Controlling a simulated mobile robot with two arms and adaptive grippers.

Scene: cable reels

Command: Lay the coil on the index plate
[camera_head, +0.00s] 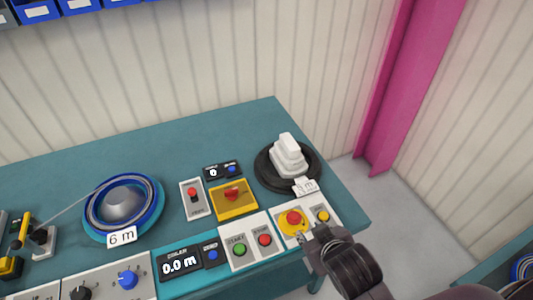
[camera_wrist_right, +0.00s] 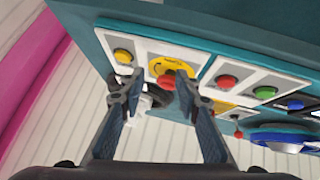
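A blue coil (camera_head: 92,215) lies around a grey dome on a round teal plate (camera_head: 157,212) with a "6 m" tag, left of centre on the bench. It also shows at the right edge of the wrist view (camera_wrist_right: 285,136). A round black plate (camera_head: 264,178) at the bench's right end bears a white stepped block (camera_head: 288,155) and a tag; which plate is the index plate is not marked. My right gripper (camera_head: 308,236) is open and empty by the red button on yellow (camera_head: 293,217). The button shows between its fingers (camera_wrist_right: 158,90) in the wrist view. My left gripper is out of view.
The teal bench (camera_head: 120,169) has a panel with START and STOP buttons (camera_head: 251,243) and a "0.0 m" display (camera_head: 180,263) along its front. A yellow device (camera_head: 20,240) stands left. A pink column (camera_head: 400,90) rises beyond the bench. The bench's back is clear.

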